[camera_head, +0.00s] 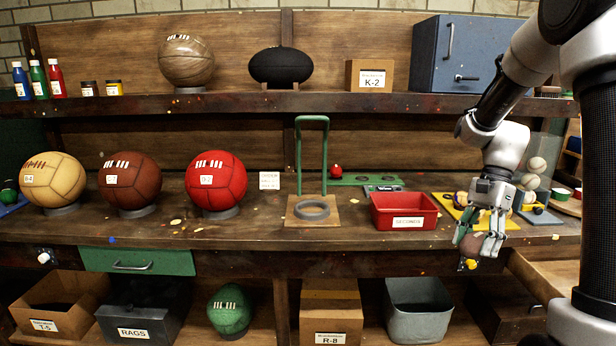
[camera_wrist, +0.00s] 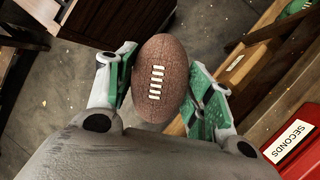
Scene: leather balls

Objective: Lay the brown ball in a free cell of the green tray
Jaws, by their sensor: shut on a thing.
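My gripper (camera_head: 481,240) is at the right, in front of the bench's front edge. In the wrist view its green-padded fingers are shut on the brown ball (camera_wrist: 158,80), an oval, pebbled ball with white laces, one finger on each side. The green tray (camera_head: 387,176) lies flat at the back of the bench, behind the red bin and left of my gripper. A small red ball (camera_head: 336,171) sits at its left end, and dark round cells show to the right of it.
The red bin (camera_head: 404,222) marked SECONDS stands between my gripper and the green tray. A green hoop stand (camera_head: 325,150) rises left of the tray. A yellow tray (camera_head: 447,203) with small things lies behind my gripper. The upper shelf (camera_head: 330,103) overhangs the bench back.

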